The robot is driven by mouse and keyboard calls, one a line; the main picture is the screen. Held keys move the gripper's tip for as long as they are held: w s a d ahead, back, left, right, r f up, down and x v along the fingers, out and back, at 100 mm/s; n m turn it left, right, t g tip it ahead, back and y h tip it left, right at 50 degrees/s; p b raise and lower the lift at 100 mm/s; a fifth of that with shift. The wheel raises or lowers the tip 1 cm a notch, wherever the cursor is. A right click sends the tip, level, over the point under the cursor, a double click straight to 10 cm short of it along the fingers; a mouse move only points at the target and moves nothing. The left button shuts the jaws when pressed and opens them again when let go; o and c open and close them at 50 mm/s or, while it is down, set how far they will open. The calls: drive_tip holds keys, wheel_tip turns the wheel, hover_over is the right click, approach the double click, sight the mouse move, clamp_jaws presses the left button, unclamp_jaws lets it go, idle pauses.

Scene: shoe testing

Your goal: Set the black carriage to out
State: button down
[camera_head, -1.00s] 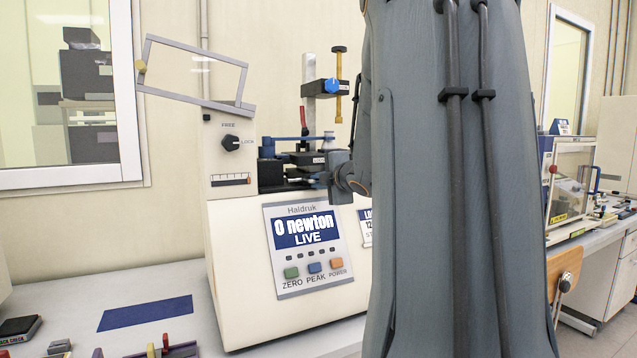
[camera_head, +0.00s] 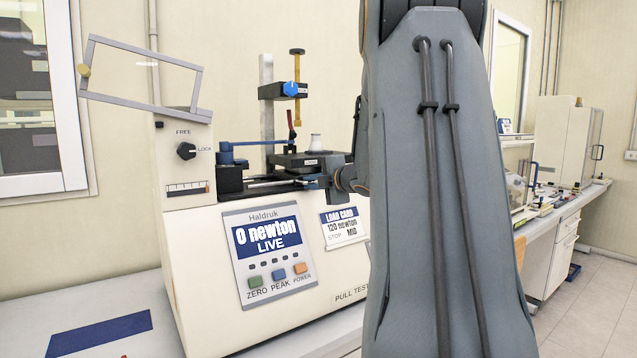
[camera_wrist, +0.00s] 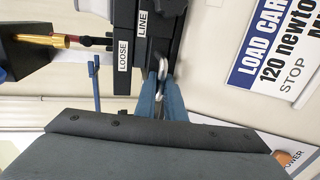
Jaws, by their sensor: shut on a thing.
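The black carriage (camera_head: 308,160) sits on the rail of the cream pull tester (camera_head: 200,285), right of the blue clamp arm (camera_head: 262,142), with a pale cone on top. In the wrist view, dark parts with LOOSE and LINE labels (camera_wrist: 133,40) lie just beyond my fingers. My gripper (camera_wrist: 163,80) has its blue-grey fingers close together around a small shiny piece at the carriage's front edge. In the head view my arm hides part of the carriage's right side, and the fingertips are hard to make out.
A raised clear guard (camera_head: 140,75) stands at upper left. A column with a blue knob (camera_head: 290,89) rises behind the carriage. The FREE/LOCK knob (camera_head: 186,151) points toward LOCK. The display (camera_head: 267,238) reads 0 newton, LIVE. The load card (camera_head: 344,226) reads 120 newton, stop MID.

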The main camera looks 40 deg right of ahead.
drive_tip(key=shift+d, duration=0.15)
drive_tip(key=c, duration=2.2)
unclamp_jaws()
drive_tip(key=shift+o, duration=0.4)
drive_tip(key=shift+d, duration=0.2)
drive_tip(key=shift+a, duration=0.15)
drive_tip(key=b+v, duration=0.2)
drive_tip(key=v, duration=0.6)
